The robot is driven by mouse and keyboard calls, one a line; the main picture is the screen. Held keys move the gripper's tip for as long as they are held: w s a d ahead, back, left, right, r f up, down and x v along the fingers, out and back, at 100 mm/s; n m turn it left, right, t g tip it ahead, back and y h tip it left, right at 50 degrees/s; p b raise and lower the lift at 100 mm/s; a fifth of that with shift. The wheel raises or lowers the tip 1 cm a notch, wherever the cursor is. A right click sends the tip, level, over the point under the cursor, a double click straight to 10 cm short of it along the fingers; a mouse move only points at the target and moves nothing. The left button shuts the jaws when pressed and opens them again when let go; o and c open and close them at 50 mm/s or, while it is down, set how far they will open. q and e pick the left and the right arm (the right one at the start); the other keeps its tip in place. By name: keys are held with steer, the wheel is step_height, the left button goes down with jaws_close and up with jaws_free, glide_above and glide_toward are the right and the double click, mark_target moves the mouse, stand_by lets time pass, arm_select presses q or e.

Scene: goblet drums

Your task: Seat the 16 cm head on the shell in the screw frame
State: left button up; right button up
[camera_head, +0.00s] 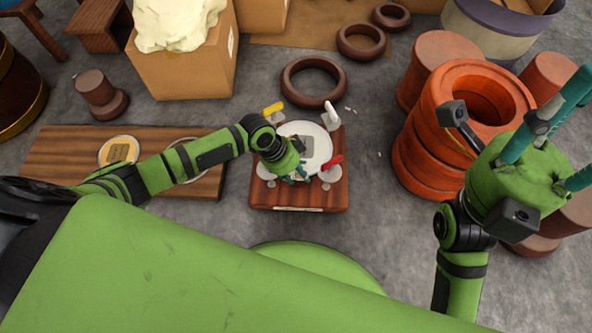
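The screw frame (264,193) is a reddish-brown wooden block on the floor at the middle of the view. A white round head (323,137) with a grey square patch lies over its centre. The shell under it is hidden, so I cannot tell how the two meet. My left gripper (299,172) is low over the near-left part of the head, with small teal fingertips showing. Its grip and any contact are unclear. My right gripper (560,135) is raised at the right, close to the camera, its teal fingers spread and empty.
Yellow (273,108), white (331,115) and red (331,162) handles stand around the frame. A wooden board (60,154) at left bears a pale disc (119,151) and a partly hidden ring. Orange-brown drum shells (425,150) stand at right. Dark rings (314,82) lie behind.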

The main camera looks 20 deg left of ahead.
arm_select(q)
steer(key=v, duration=1.2)
